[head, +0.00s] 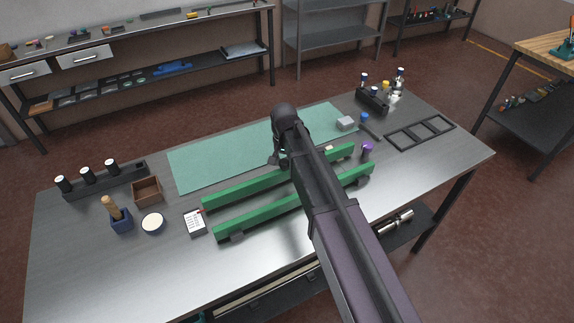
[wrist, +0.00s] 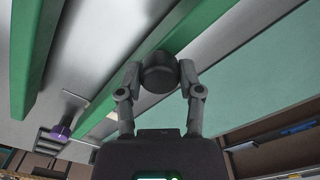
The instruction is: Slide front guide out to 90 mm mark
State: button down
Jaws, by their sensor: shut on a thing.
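Two long green guides lie roughly parallel on the steel table: the near, front one (head: 285,205) and the far one (head: 240,187). The front guide (wrist: 38,50) runs down the left of the wrist view, and the far one (wrist: 203,25) crosses the middle. My gripper (head: 278,158) is at the far guide, partly hidden by my arm in the head view. In the wrist view its fingers (wrist: 160,73) are shut on a dark round knob (wrist: 158,74), which overlaps the far guide. The front guide is apart from my fingers. No 90 mm mark is readable.
A green mat (head: 205,165) lies behind the guides. A purple-topped piece (head: 368,148) stands near their right ends; a white card (head: 195,222) lies at the left ends. A wooden box (head: 147,190), blue holder (head: 121,221) and black frame (head: 420,132) stand around. The table's front left is clear.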

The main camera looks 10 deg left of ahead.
jog(key=shift+w+a, duration=0.15)
jog(key=shift+w, duration=0.05)
jog(key=shift+c, duration=1.3)
grip_release()
jog(key=shift+w, duration=0.1)
jog(key=shift+s, duration=0.2)
